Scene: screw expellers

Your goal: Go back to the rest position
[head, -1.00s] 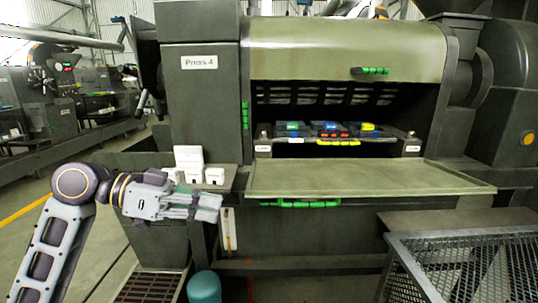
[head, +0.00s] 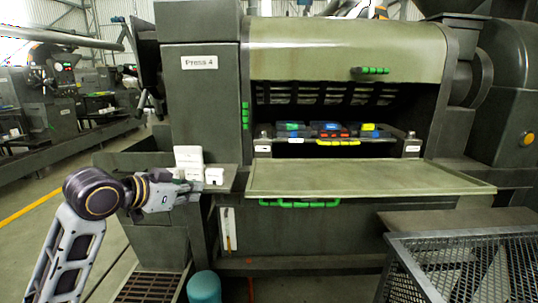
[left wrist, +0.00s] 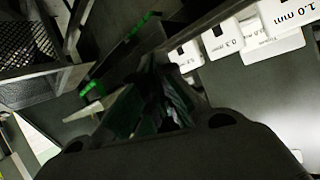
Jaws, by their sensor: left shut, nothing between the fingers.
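My left gripper (head: 192,190) is in front of the press, at the left, just below and beside the white blocks (head: 188,157) on the small grey ledge. It is shut and empty. In the left wrist view the gripper fingers (left wrist: 165,100) are dark and partly in shadow. The white blocks (left wrist: 222,38) there carry printed sizes such as 1.0 mm. I cannot tell whether the gripper touches the ledge. My right gripper is not in view.
The press labelled Press 4 (head: 196,62) has its front tray (head: 360,178) lowered. Several coloured parts (head: 330,129) sit on a shelf inside. A mesh-sided metal stand (head: 460,265) is at the lower right. A teal cylinder (head: 204,288) stands on the floor below.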

